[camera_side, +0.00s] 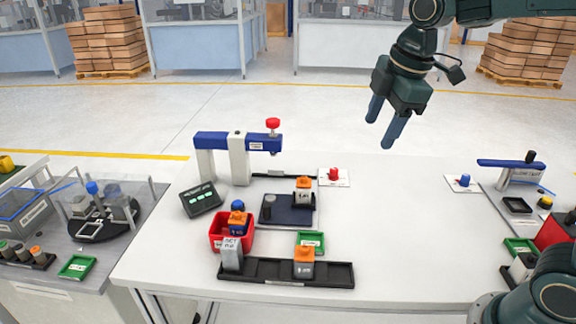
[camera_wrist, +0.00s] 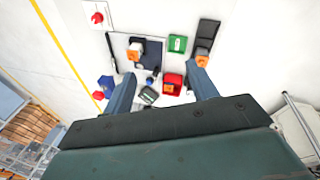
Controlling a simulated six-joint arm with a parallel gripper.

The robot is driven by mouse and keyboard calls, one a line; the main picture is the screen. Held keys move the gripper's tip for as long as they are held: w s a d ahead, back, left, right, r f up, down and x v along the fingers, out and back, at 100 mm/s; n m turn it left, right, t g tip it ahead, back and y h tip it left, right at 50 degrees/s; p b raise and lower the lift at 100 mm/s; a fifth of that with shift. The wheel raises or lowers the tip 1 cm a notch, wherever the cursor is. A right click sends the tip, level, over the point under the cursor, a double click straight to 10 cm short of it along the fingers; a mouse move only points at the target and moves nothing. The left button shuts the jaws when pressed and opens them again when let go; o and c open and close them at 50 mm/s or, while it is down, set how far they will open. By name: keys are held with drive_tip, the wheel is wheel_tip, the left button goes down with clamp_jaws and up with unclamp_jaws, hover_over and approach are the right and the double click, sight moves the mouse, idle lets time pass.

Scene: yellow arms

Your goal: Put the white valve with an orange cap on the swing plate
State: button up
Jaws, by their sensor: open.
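A white valve with an orange cap (camera_side: 303,190) stands upright at the back right of the dark blue plate (camera_side: 276,214), which looks like the swing plate. In the wrist view the orange-capped valve (camera_wrist: 135,50) also shows at the plate (camera_wrist: 152,58). A second orange-capped valve with a greyish body (camera_side: 303,264) stands in the black tray (camera_side: 338,275); it also shows in the wrist view (camera_wrist: 202,59). My gripper (camera_side: 382,125) is open and empty, high above and behind the table, to the right of the plate. Its fingers (camera_wrist: 163,78) are spread apart in the wrist view.
A blue-beamed fixture (camera_side: 238,160) rises behind the plate. A red button (camera_side: 334,174) and green tray (camera_side: 311,237) are nearby. The table's right middle is clear.

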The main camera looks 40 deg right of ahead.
drive_tip(key=s+f+m+t, duration=0.2)
drive_tip(key=s+f+m, duration=0.1)
drive_tip(key=s+m, duration=0.9)
drive_tip(key=s, duration=0.5)
drive_tip(key=shift+f+t, duration=0.25)
drive_tip(key=shift+t, duration=0.05)
drive_tip(key=shift+w, duration=0.1)
